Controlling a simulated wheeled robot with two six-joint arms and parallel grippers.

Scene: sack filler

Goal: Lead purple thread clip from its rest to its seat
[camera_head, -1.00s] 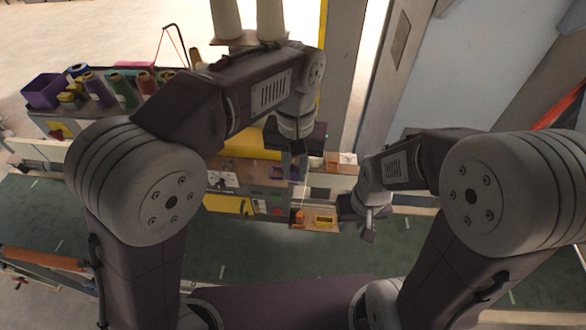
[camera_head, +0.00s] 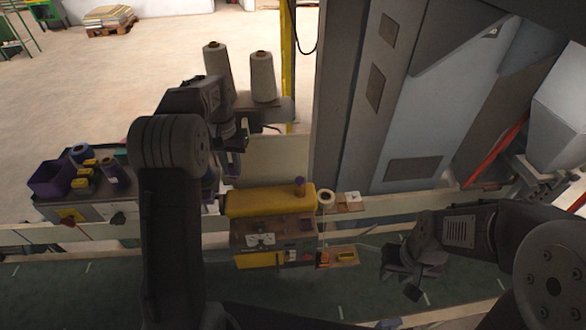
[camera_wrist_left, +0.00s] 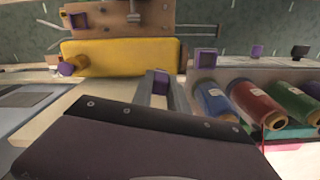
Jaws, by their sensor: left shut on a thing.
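My left gripper (camera_head: 233,150) hangs over the gap between the thread cart and the yellow machine. It is shut on a small purple piece, the thread clip (camera_head: 233,167). In the left wrist view the purple clip (camera_wrist_left: 160,82) sits between the two grey fingers. Nothing shows touching it apart from the fingers. Another purple square piece (camera_wrist_left: 205,58) stands beyond it, to the right of the yellow machine. I cannot tell which part is the clip's seat. My right gripper (camera_head: 408,278) is at lower right, apart from the machine; its jaw opening is unclear.
The yellow sewing machine (camera_head: 265,202) has a purple-topped post (camera_head: 299,187) and a white roll (camera_head: 326,197). Two thread cones (camera_head: 262,78) stand behind my left arm. A cart at left holds a purple bin (camera_head: 51,178) and several spools. A grey cabinet (camera_head: 400,110) fills the right.

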